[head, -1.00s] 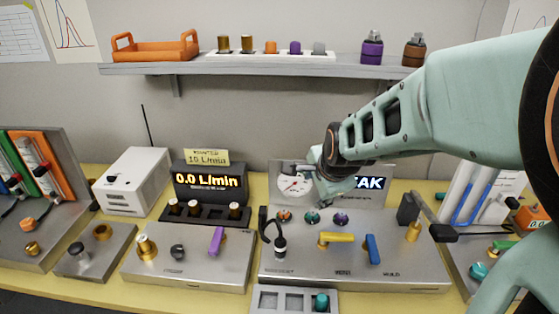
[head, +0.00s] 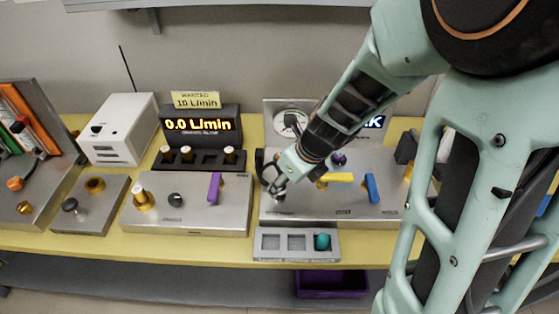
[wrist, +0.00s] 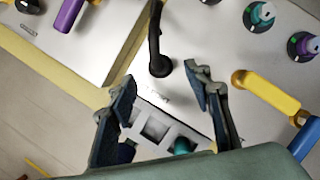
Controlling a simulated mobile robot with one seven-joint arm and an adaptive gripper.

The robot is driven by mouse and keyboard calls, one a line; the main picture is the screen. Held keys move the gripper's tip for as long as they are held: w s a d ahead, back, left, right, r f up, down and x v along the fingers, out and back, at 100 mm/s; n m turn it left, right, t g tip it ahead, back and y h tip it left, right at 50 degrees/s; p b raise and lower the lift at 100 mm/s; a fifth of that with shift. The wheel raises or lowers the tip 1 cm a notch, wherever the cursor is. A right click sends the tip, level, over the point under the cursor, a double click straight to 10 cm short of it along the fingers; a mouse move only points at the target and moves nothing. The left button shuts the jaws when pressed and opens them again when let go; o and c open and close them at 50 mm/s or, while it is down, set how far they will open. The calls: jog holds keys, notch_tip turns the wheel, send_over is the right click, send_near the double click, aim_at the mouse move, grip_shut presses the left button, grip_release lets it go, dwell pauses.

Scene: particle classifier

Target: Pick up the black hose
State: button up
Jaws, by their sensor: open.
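The black hose (wrist: 155,35) rises from a round black end (wrist: 160,67) on the steel panel (wrist: 200,60) in the wrist view. My gripper (wrist: 160,76) is open, with its two fingers on either side of the hose's near end in the picture and nothing between the pads. I cannot tell how far above the panel the fingers are. In the head view my gripper (head: 276,191) is over the left part of the panel and covers much of the hose; only a dark part of the hose (head: 260,162) shows beside it.
A grey tray (head: 268,257) with square pockets and a teal knob (head: 322,242) is at the bench's front edge. A yellow handle (head: 340,177) and a blue handle (head: 370,188) stand right of my gripper. A panel with a purple lever (head: 214,188) is left.

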jog(key=b+x, duration=0.1)
jog(key=x, duration=0.4)
jog(key=shift+w+f+b, duration=0.2)
jog(key=shift+w+b, duration=0.05)
jog(key=shift+b, duration=0.15)
jog(key=c, duration=1.2)
